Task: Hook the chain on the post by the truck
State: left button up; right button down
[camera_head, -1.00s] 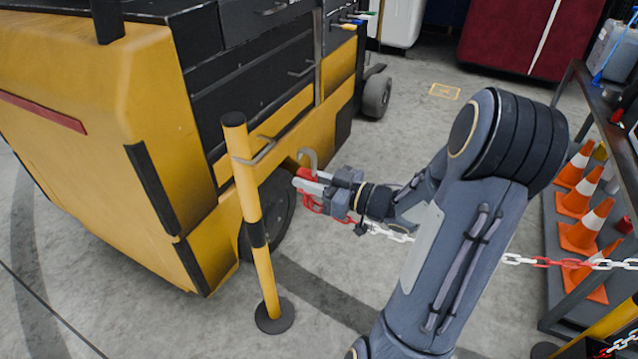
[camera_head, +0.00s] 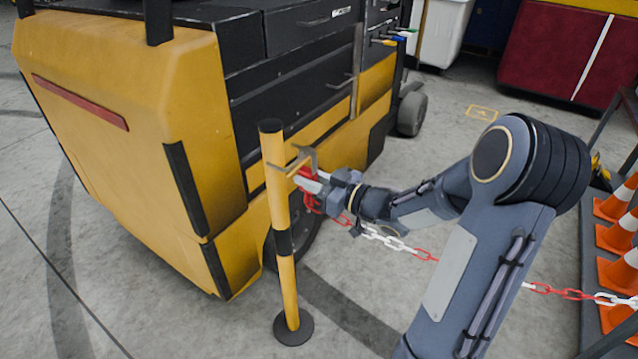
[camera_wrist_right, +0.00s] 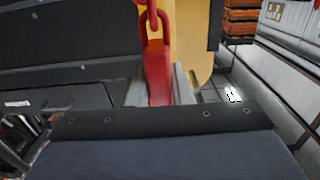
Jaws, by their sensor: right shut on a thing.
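The yellow post (camera_head: 285,275) with a black band stands upright on a round base beside the truck (camera_head: 150,120). A thin metal bracket (camera_head: 287,167) sticks out near its top. My right gripper (camera_head: 312,182) is just right of the post, shut on the red end piece of the chain. A grey hook (camera_head: 309,155) rises from that piece and overlaps the bracket in the picture; I cannot tell if they touch. The red-and-white chain (camera_head: 392,242) runs from the gripper to the right. In the right wrist view, the red end piece (camera_wrist_right: 157,65) sits between the fingers. My left gripper is not in view.
Orange cones (camera_head: 619,238) stand on a rack at the right edge. A dark red bin (camera_head: 560,45) and a white bin (camera_head: 443,32) are at the back. The grey floor in front of the post is clear.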

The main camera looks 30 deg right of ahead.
jog(key=shift+w+a+f+b, duration=0.3)
jog(key=shift+w+f+b, duration=0.35)
jog(key=shift+w+a+f+b, duration=0.3)
jog(key=shift+w+f+b, duration=0.3)
jog(key=shift+w, duration=0.05)
jog(key=c, duration=1.2)
grip_release()
